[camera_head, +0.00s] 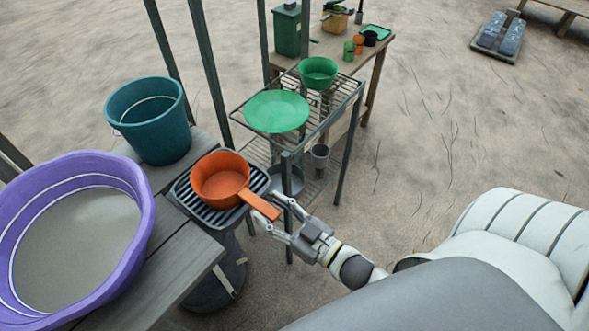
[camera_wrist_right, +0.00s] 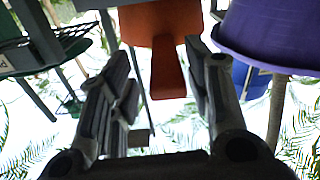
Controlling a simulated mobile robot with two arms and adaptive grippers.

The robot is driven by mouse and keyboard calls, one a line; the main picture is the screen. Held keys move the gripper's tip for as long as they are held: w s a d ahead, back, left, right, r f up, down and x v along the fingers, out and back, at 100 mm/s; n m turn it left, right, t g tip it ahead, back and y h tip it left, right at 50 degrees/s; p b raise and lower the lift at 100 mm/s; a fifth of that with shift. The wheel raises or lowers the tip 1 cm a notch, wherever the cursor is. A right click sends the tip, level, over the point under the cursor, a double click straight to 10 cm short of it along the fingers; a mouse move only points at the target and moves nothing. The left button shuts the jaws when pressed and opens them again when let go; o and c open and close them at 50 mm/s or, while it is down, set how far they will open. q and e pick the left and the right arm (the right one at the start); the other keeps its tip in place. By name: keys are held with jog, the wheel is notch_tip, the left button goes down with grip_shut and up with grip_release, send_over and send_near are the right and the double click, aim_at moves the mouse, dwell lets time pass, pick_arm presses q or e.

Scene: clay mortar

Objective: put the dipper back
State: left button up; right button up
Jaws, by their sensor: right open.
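The orange dipper (camera_head: 221,180) rests on a dark slatted stand (camera_head: 184,202), with its flat handle (camera_head: 262,207) pointing toward my right gripper. My right gripper (camera_head: 268,213) is open at the handle's outer end. In the right wrist view the handle (camera_wrist_right: 168,72) shows between the two spread fingers of my right gripper (camera_wrist_right: 152,55), with gaps on both sides. Whether a finger touches the handle cannot be told. My left gripper is in neither view.
A purple tub (camera_head: 148,215) with grey contents and a teal bucket (camera_head: 150,128) stand on a plank bench (camera_head: 185,268) at left. A wire rack (camera_head: 335,100) behind holds a green plate (camera_head: 277,111) and green bowl (camera_head: 318,72). Ground at right is mostly clear.

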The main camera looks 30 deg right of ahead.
jog(key=v, duration=0.7)
jog(key=s+d+f+m+g+h, duration=0.1)
jog(key=s+f+g+h, duration=0.1)
jog(key=f, duration=0.8)
jog(key=s+d+f+m+g+h, duration=0.1)
jog(key=s+d+f+g, duration=0.15)
jog(key=f, duration=0.85)
jog(key=s+f+m+g+h, duration=0.1)
jog(key=s+f+g+h, duration=0.15)
jog(key=f, duration=0.75)
jog(key=s+f+g, duration=0.9)
jog(key=s+f, duration=0.7)
jog(key=s, duration=0.2)
jog(key=shift+s+f+n+h, duration=0.3)
jog(key=shift+s+h, duration=0.05)
jog(key=shift+s, duration=0.05)
jog(key=shift+d+r, duration=0.1)
jog(key=shift+r, duration=0.05)
